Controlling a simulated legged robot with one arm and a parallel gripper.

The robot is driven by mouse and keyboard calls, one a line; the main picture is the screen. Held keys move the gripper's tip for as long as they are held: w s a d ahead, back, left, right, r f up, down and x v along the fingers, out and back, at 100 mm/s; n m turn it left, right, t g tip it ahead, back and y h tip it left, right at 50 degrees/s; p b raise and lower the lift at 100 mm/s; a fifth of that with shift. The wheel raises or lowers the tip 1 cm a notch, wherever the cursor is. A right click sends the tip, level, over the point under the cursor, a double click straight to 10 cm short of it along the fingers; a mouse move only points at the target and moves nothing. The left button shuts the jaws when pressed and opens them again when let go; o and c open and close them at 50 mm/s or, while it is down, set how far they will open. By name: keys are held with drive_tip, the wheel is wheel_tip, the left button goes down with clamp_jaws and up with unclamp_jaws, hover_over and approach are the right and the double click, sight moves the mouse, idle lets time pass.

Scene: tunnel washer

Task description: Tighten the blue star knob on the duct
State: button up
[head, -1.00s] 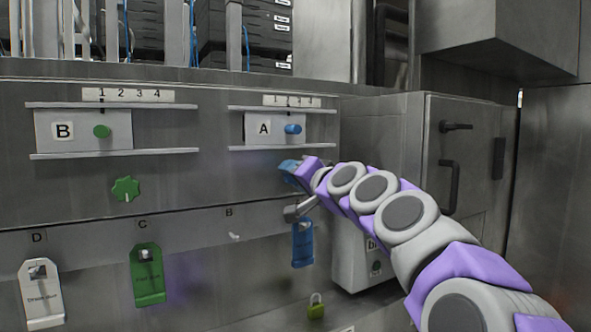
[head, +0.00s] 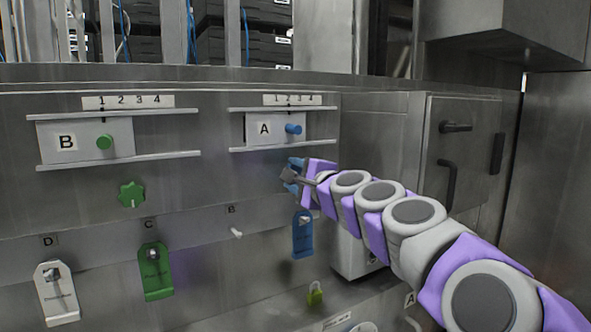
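The blue star knob (head: 296,162) is on the duct's grey front panel, below the slider plate marked A. It is partly hidden by my gripper (head: 290,175), with blue showing above and below the grey finger. My gripper reaches in from the right and is at the knob, overlapping it in the picture. I cannot tell whether it touches the knob or how far its fingers are apart.
Slider plate A (head: 264,128) with a blue peg is above. Slider plate B (head: 66,142) and a green star knob (head: 131,194) are to the left. A blue tag (head: 302,236) hangs just below my gripper. A green padlock (head: 315,293) is lower down.

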drive_tip(key=shift+w+f+m, duration=0.1)
drive_tip(key=shift+f+m, duration=0.05)
drive_tip(key=shift+m, duration=1.75)
drive_tip(key=shift+f+m, duration=0.15)
drive_tip(key=shift+m, duration=1.75)
drive_tip(key=o, duration=1)
drive_tip(key=shift+r, duration=0.1)
drive_tip(key=shift+o, duration=0.2)
drive_tip(key=shift+r, duration=0.1)
drive_tip(key=b+v, duration=0.2)
drive_tip(key=v, duration=1.5)
